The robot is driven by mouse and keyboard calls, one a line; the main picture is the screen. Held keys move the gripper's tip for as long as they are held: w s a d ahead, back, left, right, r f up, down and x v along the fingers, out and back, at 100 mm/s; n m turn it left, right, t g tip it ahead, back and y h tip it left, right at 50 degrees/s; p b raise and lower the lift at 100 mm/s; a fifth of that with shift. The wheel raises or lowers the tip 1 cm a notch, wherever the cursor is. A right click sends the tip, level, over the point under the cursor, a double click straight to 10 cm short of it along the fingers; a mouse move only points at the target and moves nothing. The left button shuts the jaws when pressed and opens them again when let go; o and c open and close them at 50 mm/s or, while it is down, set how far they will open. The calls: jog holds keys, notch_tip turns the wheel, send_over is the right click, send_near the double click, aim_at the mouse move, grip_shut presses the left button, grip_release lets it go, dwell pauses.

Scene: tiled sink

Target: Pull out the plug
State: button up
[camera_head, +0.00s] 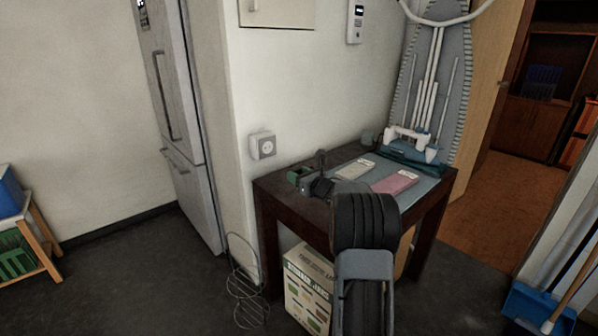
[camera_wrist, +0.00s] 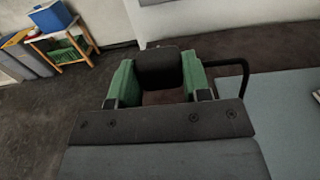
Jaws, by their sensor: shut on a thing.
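The white wall socket (camera_head: 262,145) is on the wall above the left end of the dark table. Its round face shows with nothing in it. My gripper (camera_head: 300,176) is over the table's left part, to the right of and below the socket and apart from it. In the wrist view, its green fingers (camera_wrist: 157,62) are shut on a black block, which looks like the plug (camera_wrist: 160,70). The plug's pins are hidden. A black loop beside the right finger may be its cable; I cannot tell.
The dark table (camera_head: 284,212) carries a pink pad (camera_head: 396,182) and a pale pad (camera_head: 354,168). An ironing board (camera_head: 430,80) leans behind it. A cardboard box (camera_head: 307,285) is underneath. A wire rack (camera_head: 246,285) stands left of it. Open floor lies further left.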

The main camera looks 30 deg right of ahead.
jog(key=shift+f+b, duration=0.4)
jog(key=shift+f, duration=1.55)
jog(key=o, duration=1.3)
jog(key=shift+s, duration=0.1)
jog(key=s, duration=0.4)
jog(key=s+d, duration=0.1)
jog(key=s, duration=0.4)
jog(key=s+d, duration=0.1)
jog(key=s, duration=0.3)
jog(key=shift+s+d+p, duration=0.2)
jog(key=shift+d+p, duration=0.05)
jog(key=shift+p, duration=0.15)
